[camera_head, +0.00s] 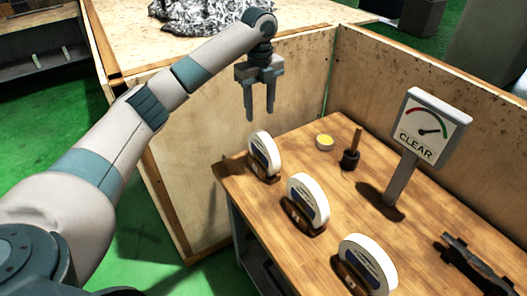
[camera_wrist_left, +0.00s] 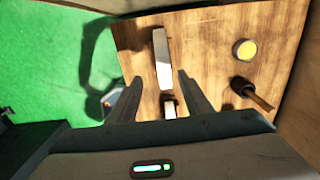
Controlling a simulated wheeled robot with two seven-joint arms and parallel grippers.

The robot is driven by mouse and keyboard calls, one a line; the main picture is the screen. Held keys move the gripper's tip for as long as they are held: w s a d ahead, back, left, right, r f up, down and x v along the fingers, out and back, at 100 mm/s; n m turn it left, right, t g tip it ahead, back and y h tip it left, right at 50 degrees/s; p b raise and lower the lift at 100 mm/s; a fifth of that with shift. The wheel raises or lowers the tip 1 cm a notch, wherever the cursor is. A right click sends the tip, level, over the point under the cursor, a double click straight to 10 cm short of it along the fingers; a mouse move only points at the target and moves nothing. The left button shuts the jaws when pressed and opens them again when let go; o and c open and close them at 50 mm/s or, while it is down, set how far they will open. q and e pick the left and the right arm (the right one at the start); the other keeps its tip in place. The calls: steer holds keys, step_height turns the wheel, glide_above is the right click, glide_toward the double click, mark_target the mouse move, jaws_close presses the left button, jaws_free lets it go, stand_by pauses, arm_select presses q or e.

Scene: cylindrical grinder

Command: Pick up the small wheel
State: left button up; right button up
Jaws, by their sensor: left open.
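Three white wheels with dark label discs stand on edge in wooden holders on the table. The far wheel (camera_head: 265,153) looks the smallest; the middle wheel (camera_head: 309,200) and the near wheel (camera_head: 368,264) look larger. My left gripper (camera_head: 260,114) is open and empty, pointing down above the far wheel, apart from it. In the left wrist view, the far wheel (camera_wrist_left: 162,58) shows edge-on between the lines of the open fingers (camera_wrist_left: 158,80). Another wheel (camera_wrist_left: 169,108) is partly hidden by the gripper body. My right gripper is not in view.
The wooden table (camera_head: 410,230) also bears a yellow-topped round tin (camera_head: 325,142), a dark pot with a brown handle (camera_head: 350,158), a gauge sign reading CLEAR (camera_head: 430,125) and a black tool (camera_head: 475,262).

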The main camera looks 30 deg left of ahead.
mark_target(263, 135)
arm_select(q)
step_height(263, 135, down, 6)
steer(key=shift+r+p, duration=0.2)
steer(key=shift+p, duration=0.8)
steer(key=shift+f, duration=0.75)
steer(key=shift+d+f+p, duration=0.2)
steer(key=shift+f+p, duration=0.3)
steer(key=shift+p, duration=0.25)
steer(key=f+p, duration=0.1)
steer(key=f, duration=0.2)
steer(key=shift+w+d+p, duration=0.1)
steer(key=shift+d+p, duration=0.2)
steer(key=shift+p, duration=0.1)
steer(key=shift+f, duration=0.6)
jaws_close()
